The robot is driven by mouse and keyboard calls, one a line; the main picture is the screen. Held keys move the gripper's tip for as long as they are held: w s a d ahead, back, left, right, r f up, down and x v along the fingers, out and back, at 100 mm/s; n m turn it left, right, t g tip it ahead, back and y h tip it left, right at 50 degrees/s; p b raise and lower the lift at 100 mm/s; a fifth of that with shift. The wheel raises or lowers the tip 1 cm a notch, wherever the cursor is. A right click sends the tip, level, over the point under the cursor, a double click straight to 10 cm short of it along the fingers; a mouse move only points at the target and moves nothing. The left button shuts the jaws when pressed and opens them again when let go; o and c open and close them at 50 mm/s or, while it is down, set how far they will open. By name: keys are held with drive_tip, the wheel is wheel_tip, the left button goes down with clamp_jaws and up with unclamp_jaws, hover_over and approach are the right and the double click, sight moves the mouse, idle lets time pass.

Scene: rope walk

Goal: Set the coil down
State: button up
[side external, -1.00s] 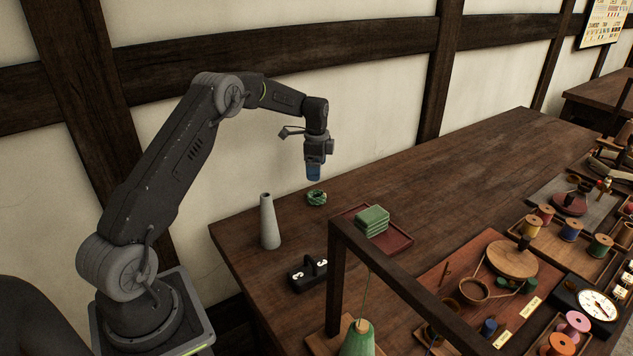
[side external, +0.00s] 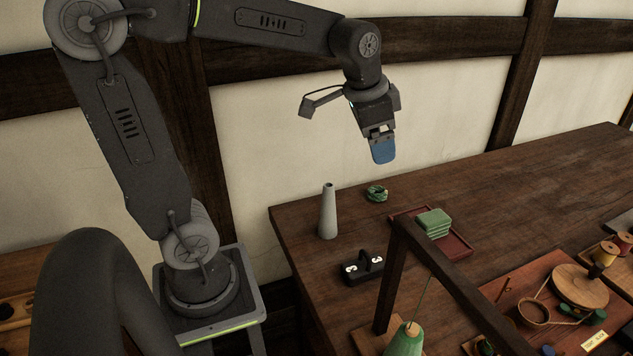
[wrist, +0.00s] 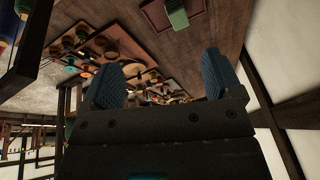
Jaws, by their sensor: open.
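A small dark green coil (side external: 377,193) lies on the wooden table (side external: 510,188) near its far left edge, in the side view. My gripper (side external: 383,160), with blue fingertips, hangs in the air above the coil, apart from it. In the wrist view my gripper (wrist: 160,80) has its two blue fingers wide apart, with nothing held between them. I cannot make out the coil in the wrist view.
A grey cone (side external: 328,212) stands just left of the coil. A black block with a handle (side external: 361,269) and a dark wooden frame (side external: 440,268) are nearer the camera.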

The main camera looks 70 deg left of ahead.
drive_tip(key=s+d+f+n+t, duration=0.1)
drive_tip(key=s+d, duration=0.1)
drive_tip(key=s, duration=0.4)
drive_tip(key=s+d+f+n, duration=0.2)
drive_tip(key=s+d, duration=0.1)
drive_tip(key=s, duration=0.4)
drive_tip(key=shift+s+d+t+h, duration=0.25)
drive_tip(key=shift+d+t+h, duration=0.05)
drive_tip(key=shift+d+t, duration=0.1)
